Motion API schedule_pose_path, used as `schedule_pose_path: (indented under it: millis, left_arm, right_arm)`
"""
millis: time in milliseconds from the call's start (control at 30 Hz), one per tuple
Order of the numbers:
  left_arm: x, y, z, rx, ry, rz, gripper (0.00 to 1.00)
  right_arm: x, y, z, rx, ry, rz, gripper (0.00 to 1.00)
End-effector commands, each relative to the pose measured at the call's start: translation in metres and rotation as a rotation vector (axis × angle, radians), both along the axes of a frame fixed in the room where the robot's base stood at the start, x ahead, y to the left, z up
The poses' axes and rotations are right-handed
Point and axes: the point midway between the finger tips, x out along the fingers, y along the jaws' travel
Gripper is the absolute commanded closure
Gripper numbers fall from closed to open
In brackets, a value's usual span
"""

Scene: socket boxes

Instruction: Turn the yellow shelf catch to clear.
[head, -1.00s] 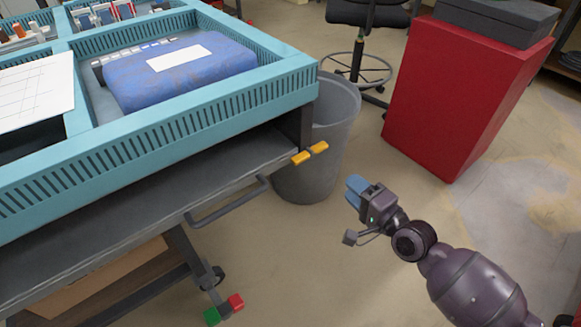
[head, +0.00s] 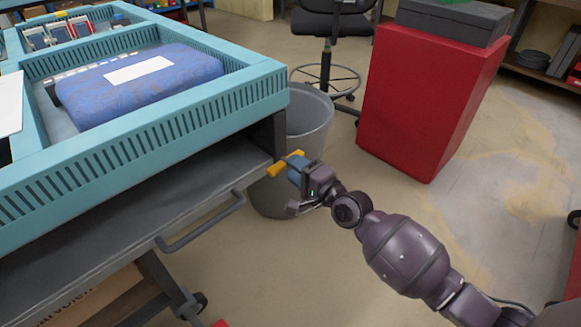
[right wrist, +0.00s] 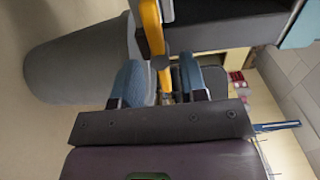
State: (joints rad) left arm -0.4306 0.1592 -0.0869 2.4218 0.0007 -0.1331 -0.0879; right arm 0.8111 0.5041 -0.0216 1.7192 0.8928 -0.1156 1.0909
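The yellow shelf catch (head: 277,169) is a short bar at the corner post of the cart, at the edge of the lower shelf. My right gripper (head: 297,172) is at the catch, with its blue fingers partly covering the outer half. In the right wrist view the catch (right wrist: 152,28) runs down past a grey pivot, and its near end lies between the two fingers of the right gripper (right wrist: 162,80), closer to the right finger. The fingers stand apart. I cannot tell whether either touches the bar. My left gripper is in neither view.
The cart's teal tray (head: 190,115) holds a blue pack (head: 140,83). A handle (head: 205,222) sticks out below the shelf edge (head: 110,262). A grey bin (head: 312,120) stands just behind the catch. A red cabinet (head: 425,95) stands farther right. Floor between is clear.

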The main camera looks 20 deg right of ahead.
Motion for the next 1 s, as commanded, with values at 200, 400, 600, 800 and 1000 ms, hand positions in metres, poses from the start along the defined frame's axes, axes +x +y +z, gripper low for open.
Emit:
schedule_pose_path:
  millis: [200,400,600,800,1000]
  left_arm:
    - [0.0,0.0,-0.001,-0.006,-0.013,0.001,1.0]
    - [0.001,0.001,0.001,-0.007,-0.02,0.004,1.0]
    - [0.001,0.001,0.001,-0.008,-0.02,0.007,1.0]
    - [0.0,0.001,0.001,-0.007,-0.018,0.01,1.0]
    - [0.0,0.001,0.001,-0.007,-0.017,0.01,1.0]
  right_arm:
    - [0.014,0.005,-0.001,-0.001,0.002,0.0,0.61]
    - [0.016,0.006,0.0,0.0,0.001,0.0,0.61]
    - [0.016,0.006,0.0,0.0,0.001,0.0,0.68]
    - [0.016,0.006,0.0,0.0,0.001,0.0,0.99]
    - [0.016,0.006,0.0,-0.004,-0.001,0.0,1.0]
